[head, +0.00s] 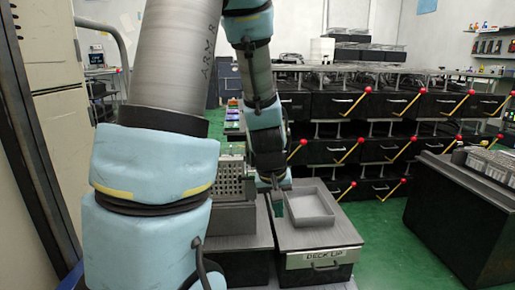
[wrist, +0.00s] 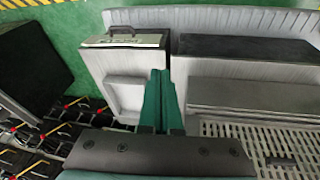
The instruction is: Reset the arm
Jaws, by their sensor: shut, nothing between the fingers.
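My arm, with pale blue joint covers and grey links, reaches forward from the left and centre of the head view. It bends down to my gripper (head: 277,206), which points down beside a grey open tray (head: 335,219). The tray sits on a dark box with a pale label and a handle. In the wrist view the green fingers of my gripper (wrist: 161,78) are together with nothing between them. The fingers are over the gap beside the tray box (wrist: 125,60); whether they touch its edge I cannot tell.
Dark drawer units (head: 335,105) with yellow, red-tipped levers fill the back right. A dark cabinet (head: 465,218) stands at the right. A grey perforated rack (head: 229,180) is left of my gripper. Green floor (head: 378,222) is open between the tray box and the right cabinet.

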